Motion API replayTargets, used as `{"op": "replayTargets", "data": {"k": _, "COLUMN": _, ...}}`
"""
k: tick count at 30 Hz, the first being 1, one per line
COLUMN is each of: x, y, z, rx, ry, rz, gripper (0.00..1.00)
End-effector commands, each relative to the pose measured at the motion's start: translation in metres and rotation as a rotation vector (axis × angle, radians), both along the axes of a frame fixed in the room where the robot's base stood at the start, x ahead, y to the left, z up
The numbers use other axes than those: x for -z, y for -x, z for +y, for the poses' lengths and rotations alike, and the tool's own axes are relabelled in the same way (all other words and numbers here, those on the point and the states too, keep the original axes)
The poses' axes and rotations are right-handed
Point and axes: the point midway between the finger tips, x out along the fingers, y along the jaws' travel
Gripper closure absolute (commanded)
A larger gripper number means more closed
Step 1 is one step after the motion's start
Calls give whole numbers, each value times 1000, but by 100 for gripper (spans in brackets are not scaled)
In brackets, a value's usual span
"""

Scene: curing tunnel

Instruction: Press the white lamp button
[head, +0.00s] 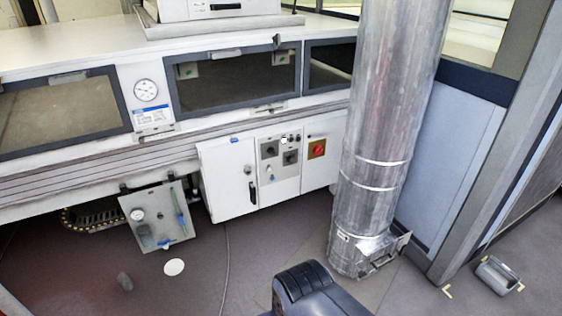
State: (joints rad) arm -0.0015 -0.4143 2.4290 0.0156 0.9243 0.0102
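The white lamp button (284,141) appears as a small, bright white round spot near the top of the grey control panel (281,178), on the front of the white cabinet under the machine. It is small at this distance, and I cannot tell whether it is pressed. Dark rotary switches sit just below it. A red knob on a yellow-brown plate (317,149) is to its right. Nothing covers the button.
A thick silver duct (385,130) stands right of the cabinet. A tilted gauge panel (157,216) is low on the left. A grey bin-like object (497,276) lies at the lower right. The floor before the cabinet is mostly clear, with a white disc (174,267).

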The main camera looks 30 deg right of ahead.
Motion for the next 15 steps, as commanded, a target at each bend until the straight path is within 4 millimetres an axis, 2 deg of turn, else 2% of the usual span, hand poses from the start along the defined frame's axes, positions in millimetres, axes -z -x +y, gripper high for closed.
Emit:
{"op": "replayTargets", "data": {"k": 2, "x": 2, "y": 2, "z": 0, "rx": -2, "ry": 1, "rz": 6, "gripper": 80}}
{"op": "replayTargets", "data": {"k": 9, "x": 2, "y": 2, "z": 0, "rx": -3, "ry": 1, "rz": 7, "gripper": 100}}
{"op": "replayTargets", "data": {"k": 15, "x": 2, "y": 2, "z": 0, "rx": -3, "ry": 1, "rz": 7, "gripper": 100}}
